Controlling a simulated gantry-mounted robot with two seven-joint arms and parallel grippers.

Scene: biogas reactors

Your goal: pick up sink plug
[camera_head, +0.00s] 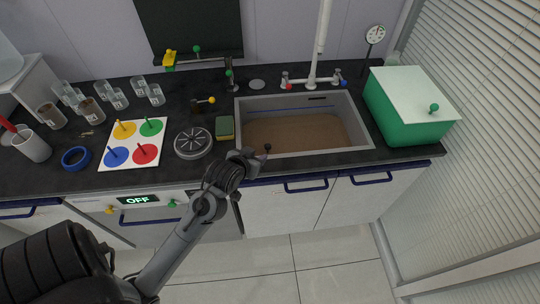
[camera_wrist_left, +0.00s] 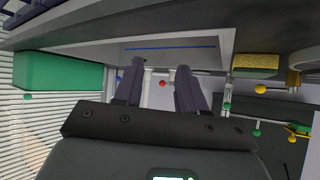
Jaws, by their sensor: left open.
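A small black knob on a thin stem (camera_head: 267,147), which looks like the sink plug's handle, shows at the front of the sink (camera_head: 366,130) in the head view. Its lower part is hidden, and brown liquid covers the sink floor. My left gripper (camera_head: 248,156) is at the sink's front edge, just left of the knob and apart from it. In the left wrist view the two fingers of my left gripper (camera_wrist_left: 160,75) are spread with a gap between them, and I see nothing held. My right gripper is not in view.
A green box with a pale lid (camera_head: 408,125) stands right of the sink. A faucet (camera_head: 312,60) rises behind it. Cabinet handles protrude below.

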